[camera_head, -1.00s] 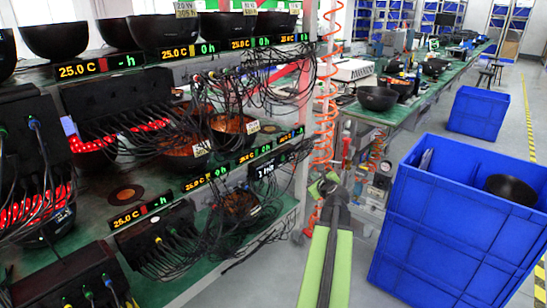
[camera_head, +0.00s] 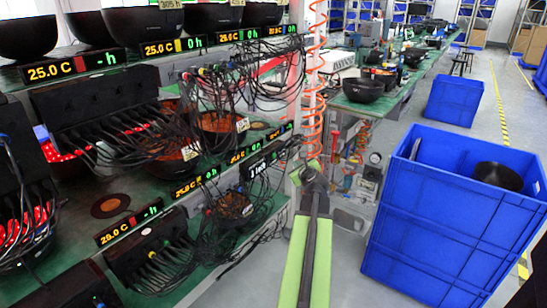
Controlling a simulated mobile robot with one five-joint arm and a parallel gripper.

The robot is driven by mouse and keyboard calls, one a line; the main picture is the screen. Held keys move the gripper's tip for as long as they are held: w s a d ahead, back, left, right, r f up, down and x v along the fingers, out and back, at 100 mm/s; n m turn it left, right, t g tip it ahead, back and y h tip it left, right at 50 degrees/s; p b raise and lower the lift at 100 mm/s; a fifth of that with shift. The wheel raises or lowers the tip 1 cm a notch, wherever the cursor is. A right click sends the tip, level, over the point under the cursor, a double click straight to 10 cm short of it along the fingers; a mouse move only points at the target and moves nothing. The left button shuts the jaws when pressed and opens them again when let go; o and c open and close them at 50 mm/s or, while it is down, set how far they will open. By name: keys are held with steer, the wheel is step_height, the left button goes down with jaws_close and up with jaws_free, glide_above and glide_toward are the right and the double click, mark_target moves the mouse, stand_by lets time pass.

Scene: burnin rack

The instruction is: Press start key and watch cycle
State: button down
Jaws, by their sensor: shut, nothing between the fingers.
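The burn-in rack stands at left, its green shelves (camera_head: 85,205) holding black bowls and cabled units. Black display strips line the shelf edges. One upper strip (camera_head: 75,70) reads 25.0 C and "- h"; another (camera_head: 172,46) reads 25.0 C and 0 h. A small black tag (camera_head: 258,168) reads "1 h". I cannot make out which part is the start key. My gripper (camera_head: 312,166) is shut and empty, at the end of my green arm, in front of the rack's right post.
A blue crate (camera_head: 440,235) with a black bowl (camera_head: 498,176) inside stands close at right. Another blue crate (camera_head: 454,101) is farther back. An orange coiled hose (camera_head: 315,75) hangs by the post. A green bench (camera_head: 400,90) runs back. Grey floor is open between bench and crates.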

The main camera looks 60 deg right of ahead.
steer(key=w, duration=0.7)
steer(key=shift+w, duration=0.15)
stand_by(1.8)
steer(key=shift+w, duration=0.3)
steer(key=shift+w, duration=0.4)
stand_by(0.5)
stand_by(0.3)
steer(key=shift+s, duration=0.8)
steer(key=shift+s, duration=2.5)
